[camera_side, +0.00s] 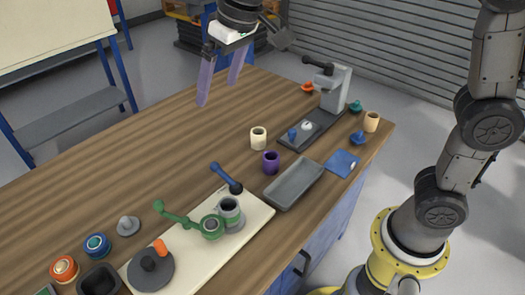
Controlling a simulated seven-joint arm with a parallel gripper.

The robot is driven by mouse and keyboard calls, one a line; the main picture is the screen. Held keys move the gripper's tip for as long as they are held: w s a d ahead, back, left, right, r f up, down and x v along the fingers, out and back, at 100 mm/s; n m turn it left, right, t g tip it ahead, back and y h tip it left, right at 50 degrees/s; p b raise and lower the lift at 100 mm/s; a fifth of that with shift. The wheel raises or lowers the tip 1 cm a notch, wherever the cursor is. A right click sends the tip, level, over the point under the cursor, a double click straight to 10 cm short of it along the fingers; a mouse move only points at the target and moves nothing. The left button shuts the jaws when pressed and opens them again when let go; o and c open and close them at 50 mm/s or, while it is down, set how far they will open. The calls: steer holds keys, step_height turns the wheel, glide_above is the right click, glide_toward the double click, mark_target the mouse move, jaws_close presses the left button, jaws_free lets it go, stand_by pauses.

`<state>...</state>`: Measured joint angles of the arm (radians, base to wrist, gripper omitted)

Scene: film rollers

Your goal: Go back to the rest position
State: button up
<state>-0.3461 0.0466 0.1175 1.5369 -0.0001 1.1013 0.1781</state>
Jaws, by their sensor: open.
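My gripper (219,82) hangs in the air above the back part of the wooden table. Its two purple fingers point down and are apart, with nothing between them. It is well clear of the table and of the objects on it. Below and to the right of it stand a cream cup (258,138) and a purple cup (271,162).
A cream board (248,232) holds a grey holder (230,213) and a green-handled tool (175,215). The table's left middle (110,160) is bare.

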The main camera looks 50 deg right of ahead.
steer(key=s+d+r+m+t, duration=0.2)
steer(key=s+d+r, duration=0.1)
steer(key=s+d, duration=0.85)
steer(key=s+d+f+h, duration=0.1)
steer(key=s+d+f, duration=0.2)
steer(key=s+f, duration=0.7)
steer(key=s, duration=0.2)
steer(key=shift+s+f, duration=0.2)
steer(key=shift+s, duration=0.2)
steer(key=shift+s+d, duration=0.1)
